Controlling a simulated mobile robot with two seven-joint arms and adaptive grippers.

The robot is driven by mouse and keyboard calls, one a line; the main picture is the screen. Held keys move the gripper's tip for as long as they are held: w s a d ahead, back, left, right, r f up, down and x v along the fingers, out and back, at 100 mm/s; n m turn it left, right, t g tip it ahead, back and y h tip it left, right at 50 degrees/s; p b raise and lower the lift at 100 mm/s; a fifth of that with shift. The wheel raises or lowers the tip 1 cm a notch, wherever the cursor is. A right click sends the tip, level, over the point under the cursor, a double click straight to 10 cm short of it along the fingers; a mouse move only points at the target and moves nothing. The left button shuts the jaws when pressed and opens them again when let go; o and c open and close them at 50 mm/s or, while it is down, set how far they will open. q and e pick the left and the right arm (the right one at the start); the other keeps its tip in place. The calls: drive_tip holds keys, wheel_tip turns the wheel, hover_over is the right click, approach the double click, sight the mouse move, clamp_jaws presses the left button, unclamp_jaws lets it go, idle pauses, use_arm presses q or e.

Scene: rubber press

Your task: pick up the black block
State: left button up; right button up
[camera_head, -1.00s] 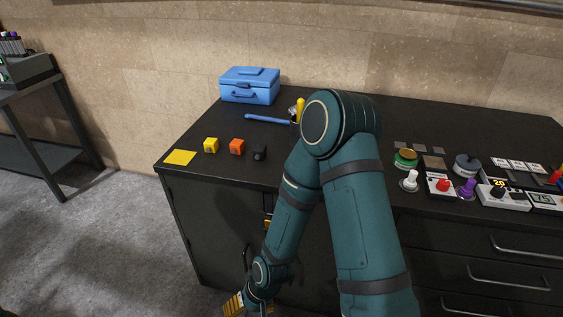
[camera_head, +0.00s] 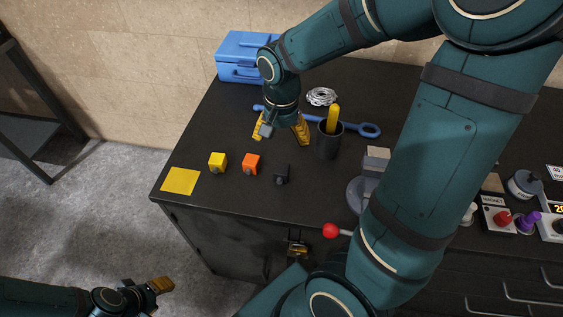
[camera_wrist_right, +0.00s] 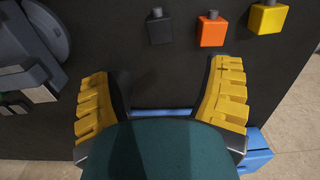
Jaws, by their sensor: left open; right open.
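The small black block (camera_head: 281,175) stands on the dark bench top, at the right end of a row with the orange block (camera_head: 251,163) and the yellow block (camera_head: 217,162). My right gripper (camera_head: 281,133) is open and empty above the bench, behind the row. In the right wrist view the black block (camera_wrist_right: 160,30) lies ahead of the open fingers (camera_wrist_right: 163,95), near the top edge, with nothing between the fingers but bench and part of a blue bar. My left gripper (camera_head: 158,288) is open at the lower left, over the floor, apart from the bench.
A black cup (camera_head: 328,142) with a yellow handle in it stands right of my right gripper. A blue wrench (camera_head: 370,130), a coil of wire (camera_head: 321,97) and a blue toolbox (camera_head: 240,58) lie behind. A yellow square (camera_head: 180,181) marks the left front corner. A red-knobbed lever (camera_head: 331,230) is at the front.

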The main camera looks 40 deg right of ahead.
sight(281, 168)
wheel_tip(281, 168, down, 8)
drive_tip(key=shift+s+a+f+b, duration=0.1)
drive_tip(key=shift+b, duration=0.8)
wheel_tip(281, 168, down, 5)
drive_tip(key=shift+f+b, duration=0.1)
drive_tip(key=shift+b, duration=0.5)
use_arm(q)
drive_tip(key=f, duration=0.1)
drive_tip(key=s+f, duration=0.1)
drive_tip(key=f, duration=0.1)
drive_tip(key=shift+s, duration=0.1)
use_arm(e)
drive_tip(key=c, duration=1.3)
drive_tip(key=shift+c, duration=0.2)
